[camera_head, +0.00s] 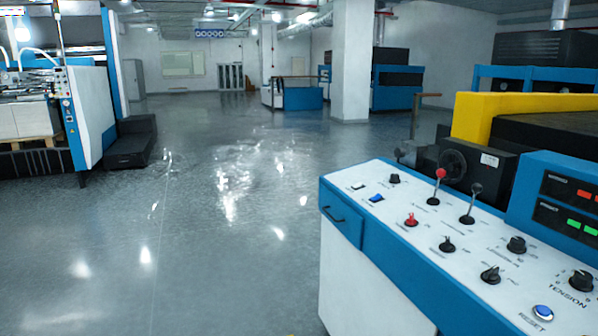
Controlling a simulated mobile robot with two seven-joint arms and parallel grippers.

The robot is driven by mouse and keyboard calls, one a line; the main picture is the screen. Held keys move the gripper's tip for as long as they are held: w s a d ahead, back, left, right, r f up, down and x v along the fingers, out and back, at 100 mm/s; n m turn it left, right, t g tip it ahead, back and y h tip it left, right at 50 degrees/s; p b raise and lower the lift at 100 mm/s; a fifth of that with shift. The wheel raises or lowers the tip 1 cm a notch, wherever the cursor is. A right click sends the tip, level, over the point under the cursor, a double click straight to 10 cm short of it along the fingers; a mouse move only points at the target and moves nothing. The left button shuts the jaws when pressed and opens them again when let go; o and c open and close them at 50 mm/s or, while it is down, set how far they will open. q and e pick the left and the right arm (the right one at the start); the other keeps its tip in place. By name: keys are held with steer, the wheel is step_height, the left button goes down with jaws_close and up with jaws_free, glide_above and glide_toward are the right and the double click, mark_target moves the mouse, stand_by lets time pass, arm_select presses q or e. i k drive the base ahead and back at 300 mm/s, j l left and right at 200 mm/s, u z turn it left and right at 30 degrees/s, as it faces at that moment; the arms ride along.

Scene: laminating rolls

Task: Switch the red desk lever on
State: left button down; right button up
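The red desk lever (439,175) stands on the white sloped control desk (375,190) at the right. It has a red ball knob on a short dark shaft and looks nearly upright. I cannot tell from this view which position is on. A similar lever with a black knob (475,190) stands just right of it. Neither of my grippers is in view.
The desk also carries a red knob (411,219), a blue switch (376,198), several black knobs and a blue reset button (543,313). A yellow-topped machine (487,112) stands behind it. The grey floor (215,230) left of the desk is clear.

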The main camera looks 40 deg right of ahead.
mark_target(440, 173)
steer(key=i, duration=3.35)
steer(key=z, duration=5.2)
